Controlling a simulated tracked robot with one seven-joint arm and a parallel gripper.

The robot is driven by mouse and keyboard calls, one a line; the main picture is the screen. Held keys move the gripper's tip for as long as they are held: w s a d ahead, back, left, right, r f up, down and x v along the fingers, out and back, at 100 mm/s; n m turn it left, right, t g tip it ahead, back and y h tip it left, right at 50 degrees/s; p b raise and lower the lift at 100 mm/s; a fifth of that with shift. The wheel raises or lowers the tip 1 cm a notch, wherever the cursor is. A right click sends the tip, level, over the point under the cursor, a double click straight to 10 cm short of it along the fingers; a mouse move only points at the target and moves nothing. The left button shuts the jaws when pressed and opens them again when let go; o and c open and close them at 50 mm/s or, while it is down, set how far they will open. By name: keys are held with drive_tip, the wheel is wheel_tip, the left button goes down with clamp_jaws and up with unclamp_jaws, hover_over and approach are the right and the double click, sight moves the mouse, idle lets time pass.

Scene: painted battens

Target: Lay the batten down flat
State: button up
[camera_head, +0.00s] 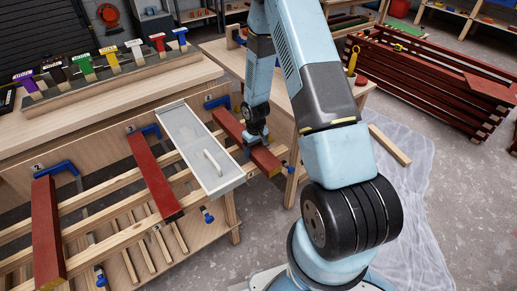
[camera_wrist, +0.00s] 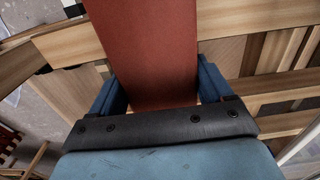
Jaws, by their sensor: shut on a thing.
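A red-painted batten (camera_head: 229,124) with a bare wood end lies across the right end of the slatted rack (camera_head: 98,208), just right of a pale panel with a handle (camera_head: 190,143). My gripper (camera_head: 257,140) is shut on this batten near its front end. The wrist view shows the red face of the batten (camera_wrist: 155,45) between the two blue fingers (camera_wrist: 162,88). The head view does not show clearly whether its underside touches the rails. Two more red battens, one in the middle (camera_head: 151,171) and one at the left (camera_head: 46,230), lie across the rack.
Blue clamps (camera_head: 216,102) stand along the rack. A stack of dark red boards (camera_head: 430,75) stands at right.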

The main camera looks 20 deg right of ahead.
drive_tip(key=o, duration=1.1)
drive_tip(key=shift+c, duration=0.2)
drive_tip(key=s+r+m+t, duration=0.1)
drive_tip(key=s+r, duration=0.2)
drive_tip(key=r, duration=1)
drive_tip(key=s+d+r+t, duration=0.1)
drive_tip(key=s+r, duration=0.1)
drive_tip(key=r, duration=1)
drive_tip(key=s+r+m+t, duration=0.1)
drive_tip(key=s+r, duration=0.2)
drive_tip(key=r, duration=1)
drive_tip(key=s+r+t, duration=0.1)
drive_tip(key=s+r, duration=0.6)
drive_tip(key=s, duration=0.3)
drive_tip(key=s+r+m+t, duration=0.1)
drive_tip(key=s+r, duration=0.6)
drive_tip(key=s, duration=0.3)
drive_tip(key=shift+s+d+m+t, duration=0.15)
drive_tip(key=shift+m+t, duration=0.15)
